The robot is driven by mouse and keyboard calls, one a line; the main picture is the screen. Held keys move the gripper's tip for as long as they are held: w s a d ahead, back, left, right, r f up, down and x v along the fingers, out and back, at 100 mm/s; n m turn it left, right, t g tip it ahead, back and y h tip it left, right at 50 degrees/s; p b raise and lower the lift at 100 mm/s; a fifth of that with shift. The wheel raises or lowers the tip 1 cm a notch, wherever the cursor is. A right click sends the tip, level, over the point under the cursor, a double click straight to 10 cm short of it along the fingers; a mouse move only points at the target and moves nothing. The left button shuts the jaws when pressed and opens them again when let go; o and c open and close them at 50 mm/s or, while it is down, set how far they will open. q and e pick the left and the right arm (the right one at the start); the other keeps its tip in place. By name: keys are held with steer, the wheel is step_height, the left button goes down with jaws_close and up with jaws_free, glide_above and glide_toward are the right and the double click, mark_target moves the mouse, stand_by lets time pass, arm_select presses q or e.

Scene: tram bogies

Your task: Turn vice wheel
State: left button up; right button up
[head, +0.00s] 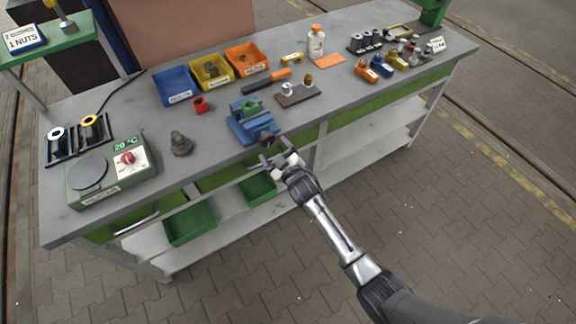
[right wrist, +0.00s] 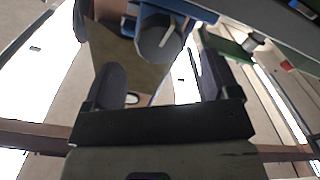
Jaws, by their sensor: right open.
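The blue vice (head: 253,127) stands at the front edge of the workbench, with a small green part (head: 250,106) at its jaws. Its dark round wheel (head: 267,140) faces the front of the bench. In the right wrist view the wheel (right wrist: 158,38) shows as a dark disc with a pale line across it. My right gripper (head: 274,158) is open just in front of the wheel; its fingers (right wrist: 161,80) are spread and empty. The wheel appears beyond the fingertips, between their lines; I cannot tell the exact gap. My left gripper is not in view.
A heater (head: 110,178) and a dark part (head: 181,144) sit left of the vice. Green bins (head: 190,224) stand on the shelf below. The bench front is clear to the right.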

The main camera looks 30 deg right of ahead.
steer(key=s+p, duration=0.1)
steer(key=s, duration=0.8)
steer(key=shift+d, duration=0.35)
